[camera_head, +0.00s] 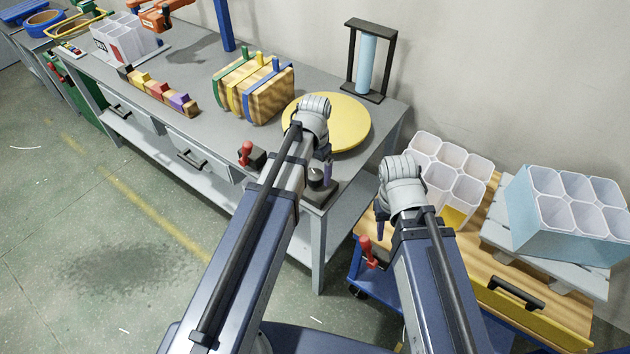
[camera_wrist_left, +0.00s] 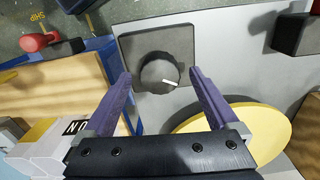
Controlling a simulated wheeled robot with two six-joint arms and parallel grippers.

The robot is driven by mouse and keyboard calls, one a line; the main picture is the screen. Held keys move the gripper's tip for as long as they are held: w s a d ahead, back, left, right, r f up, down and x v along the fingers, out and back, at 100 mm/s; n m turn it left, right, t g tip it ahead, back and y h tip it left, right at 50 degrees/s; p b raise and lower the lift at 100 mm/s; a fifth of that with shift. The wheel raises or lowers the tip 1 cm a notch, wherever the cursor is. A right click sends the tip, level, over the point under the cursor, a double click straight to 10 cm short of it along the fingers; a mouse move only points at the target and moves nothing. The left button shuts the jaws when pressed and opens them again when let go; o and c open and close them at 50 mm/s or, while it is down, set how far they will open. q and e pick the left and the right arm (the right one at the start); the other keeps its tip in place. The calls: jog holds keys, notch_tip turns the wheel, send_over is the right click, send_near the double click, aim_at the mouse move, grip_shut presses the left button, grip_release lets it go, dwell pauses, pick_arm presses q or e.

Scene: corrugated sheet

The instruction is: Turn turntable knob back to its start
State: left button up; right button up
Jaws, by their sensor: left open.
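The turntable knob (camera_wrist_left: 160,72) is a dark round knob with a white mark, on a dark square plate (camera_wrist_left: 130,42). The mark points right and slightly down in the left wrist view. My left gripper (camera_wrist_left: 161,76) is open, with one purple finger on each side of the knob and visible gaps. In the head view my left gripper (camera_head: 322,174) is over the knob area at the table's near corner, and my wrist partly hides it. The yellow turntable disc (camera_head: 350,125) lies just behind. My right gripper (camera_head: 380,228) is over the cart, its fingers mostly hidden.
A red-handled lever (camera_head: 246,152) stands on the table left of my left gripper. Another red lever (camera_head: 367,250) is on the wooden-topped cart (camera_head: 540,312). Boards in a rack (camera_head: 252,88), a black frame (camera_head: 351,55) and white compartment bins (camera_head: 450,170) stand around.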

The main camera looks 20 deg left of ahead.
pick_arm(q)
jog(key=shift+f+b, duration=0.4)
jog(key=shift+f, duration=0.45)
pick_arm(e)
jog(key=shift+f, duration=0.75)
pick_arm(q)
jog(key=c, duration=1.4)
jog(key=n, duration=0.6)
jog(key=shift+n, duration=0.4)
jog(key=n, duration=0.6)
jog(key=shift+n, duration=0.5)
